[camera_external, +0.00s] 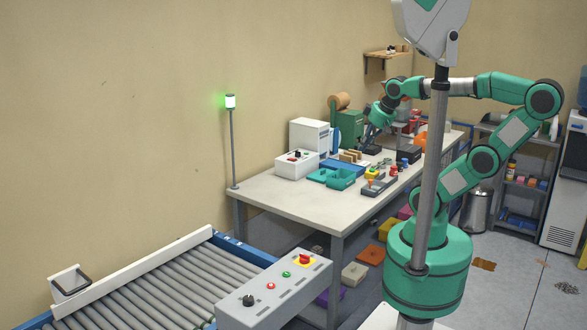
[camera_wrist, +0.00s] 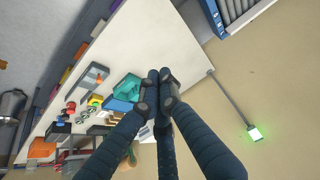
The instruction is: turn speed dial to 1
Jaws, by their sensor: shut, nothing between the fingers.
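A grey control panel (camera_external: 275,296) at the front of the conveyor carries a black dial (camera_external: 248,300), a red button, a green button and a red knob on yellow. The dial's marking is too small to read. A white box (camera_external: 297,165) on the bench also has a dark knob; no label shows which one is the speed dial. My gripper (camera_external: 368,137) is above the far part of the bench, well away from the control panel. In the wrist view its fingers (camera_wrist: 158,82) are together and empty. The control panel is not in the wrist view.
The roller conveyor (camera_external: 160,291) lies at the front left. The bench (camera_external: 285,191) holds a teal tray (camera_external: 341,179), a grey tool holder and several small parts. A post with a green lamp (camera_external: 230,101) stands at the bench's left corner. Coloured bins sit under the bench.

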